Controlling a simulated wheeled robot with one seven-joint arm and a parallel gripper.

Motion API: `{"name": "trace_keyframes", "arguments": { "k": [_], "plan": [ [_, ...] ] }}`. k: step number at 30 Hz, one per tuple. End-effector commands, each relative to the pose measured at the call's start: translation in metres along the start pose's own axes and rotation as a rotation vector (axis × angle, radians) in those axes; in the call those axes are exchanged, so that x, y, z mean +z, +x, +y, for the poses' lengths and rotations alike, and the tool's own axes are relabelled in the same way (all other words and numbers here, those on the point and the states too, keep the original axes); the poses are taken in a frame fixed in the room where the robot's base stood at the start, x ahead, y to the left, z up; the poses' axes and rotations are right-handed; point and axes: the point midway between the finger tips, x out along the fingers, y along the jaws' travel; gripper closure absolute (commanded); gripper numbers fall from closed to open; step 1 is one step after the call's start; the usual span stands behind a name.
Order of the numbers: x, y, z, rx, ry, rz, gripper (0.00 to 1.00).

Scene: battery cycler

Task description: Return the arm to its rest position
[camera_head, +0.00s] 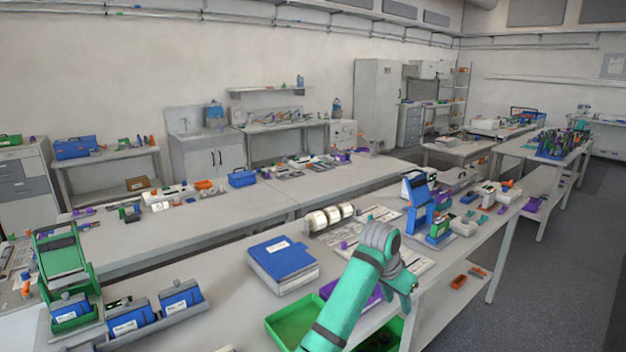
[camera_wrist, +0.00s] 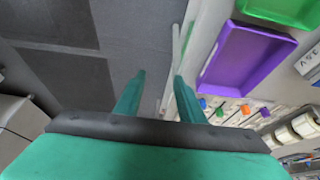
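My gripper (camera_wrist: 159,76) shows in the wrist view with its two green fingers apart and nothing between them. Dark floor and a pale table edge lie beyond the fingertips. In the head view my green arm rises from the bottom centre and bends at a grey joint in front of the near bench (camera_head: 225,262).
A green tray (camera_head: 283,324) lies beside my arm on the bench. A purple tray (camera_wrist: 246,60) is right of my fingers in the wrist view. Open floor (camera_head: 560,255) lies right.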

Motion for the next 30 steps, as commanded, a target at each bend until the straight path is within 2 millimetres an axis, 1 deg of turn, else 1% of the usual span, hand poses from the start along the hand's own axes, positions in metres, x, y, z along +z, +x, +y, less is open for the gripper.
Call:
{"name": "trace_keyframes", "arguments": {
  "k": [11, 14, 17, 21, 24, 30],
  "plan": [
    [0.006, 0.049, 0.024, 0.039, -0.038, 0.100, 0.64],
    [0.009, 0.066, 0.033, 0.053, -0.056, 0.139, 0.64],
    [0.014, 0.088, 0.046, 0.068, -0.082, 0.187, 0.64],
    [0.029, 0.120, 0.062, 0.087, -0.143, 0.276, 0.64],
    [0.042, 0.140, 0.073, 0.093, -0.192, 0.339, 0.64],
    [0.070, 0.173, 0.099, 0.095, -0.293, 0.454, 0.64]
  ]
}}
